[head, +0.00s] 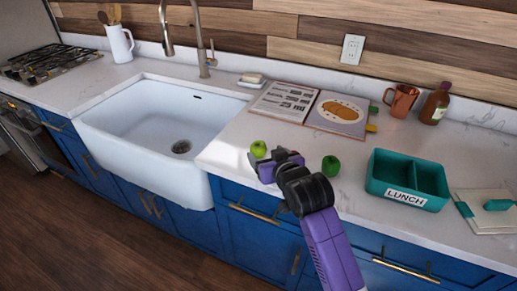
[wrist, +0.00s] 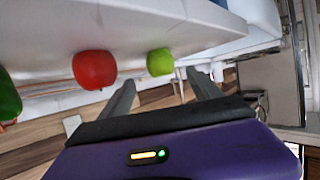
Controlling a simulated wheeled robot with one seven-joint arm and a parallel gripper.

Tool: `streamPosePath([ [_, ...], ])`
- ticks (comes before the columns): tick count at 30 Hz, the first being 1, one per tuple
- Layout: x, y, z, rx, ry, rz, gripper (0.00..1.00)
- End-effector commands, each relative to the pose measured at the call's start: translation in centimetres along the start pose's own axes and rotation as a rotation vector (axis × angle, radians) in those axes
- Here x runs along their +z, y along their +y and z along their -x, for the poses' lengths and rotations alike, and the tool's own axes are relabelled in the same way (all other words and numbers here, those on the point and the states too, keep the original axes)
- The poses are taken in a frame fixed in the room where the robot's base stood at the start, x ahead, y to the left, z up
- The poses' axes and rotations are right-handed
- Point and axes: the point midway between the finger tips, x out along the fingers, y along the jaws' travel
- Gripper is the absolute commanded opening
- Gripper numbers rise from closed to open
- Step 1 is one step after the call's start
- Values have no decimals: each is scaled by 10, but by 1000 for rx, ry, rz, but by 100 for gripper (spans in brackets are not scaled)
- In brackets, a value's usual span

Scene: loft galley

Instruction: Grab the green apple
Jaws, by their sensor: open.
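The green apple (head: 258,149) sits on the pale counter near its front edge, right of the sink. In the wrist view, the green apple (wrist: 160,61) appears beyond my fingertips, roughly in line with the gap between them. My gripper (head: 274,163) is at the counter's front edge, just right of the apple in the head view. In the wrist view, my gripper (wrist: 160,80) has its two fingers spread with nothing between them. A red apple (wrist: 94,69) is beside the green one in the wrist view; my gripper seems to hide it from the head camera.
A darker green fruit or vegetable (head: 330,166) lies right of my gripper. A teal lunch box (head: 408,199) stands farther right. An open cookbook (head: 313,107), copper mug (head: 401,101) and brown bottle (head: 436,104) are behind. The white sink (head: 140,148) opens to the left.

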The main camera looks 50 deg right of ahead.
Motion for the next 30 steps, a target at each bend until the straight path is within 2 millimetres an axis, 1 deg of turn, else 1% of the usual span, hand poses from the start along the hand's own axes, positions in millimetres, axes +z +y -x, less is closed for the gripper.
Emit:
streamPosePath([
  [1, -1, 0, -6, 0, 0, 0, 73],
  [5, 0, 0, -17, 0, 0, 0, 73],
  [12, 1, -2, -50, 0, 2, 0, 73],
  [14, 2, -2, -56, -1, 0, 0, 73],
  [18, 2, -2, -62, -1, 2, 1, 73],
  [23, 3, -2, -62, -1, 2, 0, 73],
  [24, 3, -2, -62, -1, 2, 0, 71],
  [26, 3, -2, -62, -1, 2, 0, 59],
  [27, 3, -2, -62, -1, 2, 0, 51],
  [29, 3, -2, -62, -1, 2, 0, 40],
  [30, 3, -2, -62, -1, 2, 0, 32],
])
